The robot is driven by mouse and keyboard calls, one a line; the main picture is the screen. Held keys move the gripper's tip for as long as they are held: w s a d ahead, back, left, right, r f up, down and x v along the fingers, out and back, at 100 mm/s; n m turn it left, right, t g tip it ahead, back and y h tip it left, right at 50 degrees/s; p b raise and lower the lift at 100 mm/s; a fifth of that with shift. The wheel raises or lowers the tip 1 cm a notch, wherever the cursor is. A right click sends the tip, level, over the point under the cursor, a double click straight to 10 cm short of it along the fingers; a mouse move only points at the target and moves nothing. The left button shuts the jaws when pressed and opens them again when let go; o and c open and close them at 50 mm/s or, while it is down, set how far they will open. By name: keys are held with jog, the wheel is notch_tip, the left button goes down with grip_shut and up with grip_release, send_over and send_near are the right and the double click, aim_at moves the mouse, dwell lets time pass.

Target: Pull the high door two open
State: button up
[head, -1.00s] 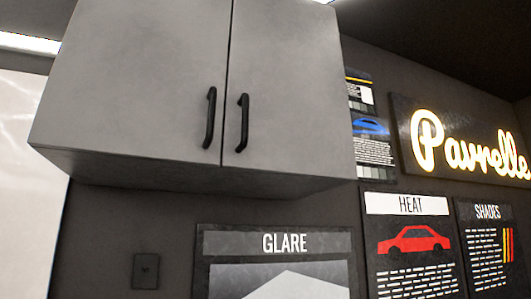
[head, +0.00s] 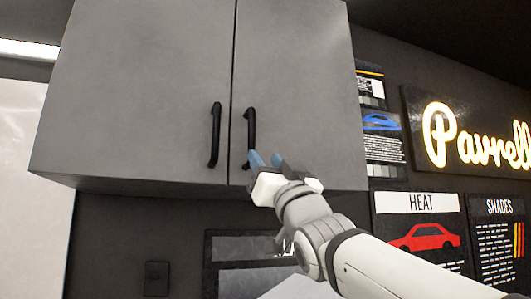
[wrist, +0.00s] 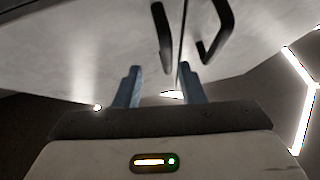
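Two grey high cabinet doors, a left one (head: 130,90) and a right one (head: 295,90), hang shut side by side in the head view. Each has a black upright bar handle near the seam, the left handle (head: 215,135) and the right handle (head: 250,130). My gripper (head: 266,160) is raised near the lower end of the right handle. In the wrist view my gripper (wrist: 160,88) has its blue-grey fingers spread with nothing between the tips. Both handles (wrist: 163,38) (wrist: 216,35) show beyond the fingertips. I see no clear contact with either handle.
Below the cabinet are a glare poster (head: 225,280), partly hidden by my arm, and a dark wall plate (head: 156,278). Heat (head: 418,235) and shades (head: 497,235) posters and a lit sign (head: 475,140) are on the wall to the right. Space before the left door looks clear.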

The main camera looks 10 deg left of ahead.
aim_at(253, 137)
jog(key=r, duration=0.1)
jog(key=a+r+y+p, duration=0.1)
jog(key=shift+s+r+n, duration=0.2)
jog(key=shift+r+n, duration=0.1)
jog(key=shift+r, duration=0.05)
jog(key=p+x, duration=0.3)
jog(key=x, duration=0.2)
jog(key=shift+w+a, duration=0.1)
jog(key=shift+w, duration=0.05)
jog(key=shift+w+a+r, duration=0.3)
jog(key=shift+w, duration=0.05)
jog(key=shift+c, duration=0.5)
jog(key=shift+d, duration=0.1)
grip_shut()
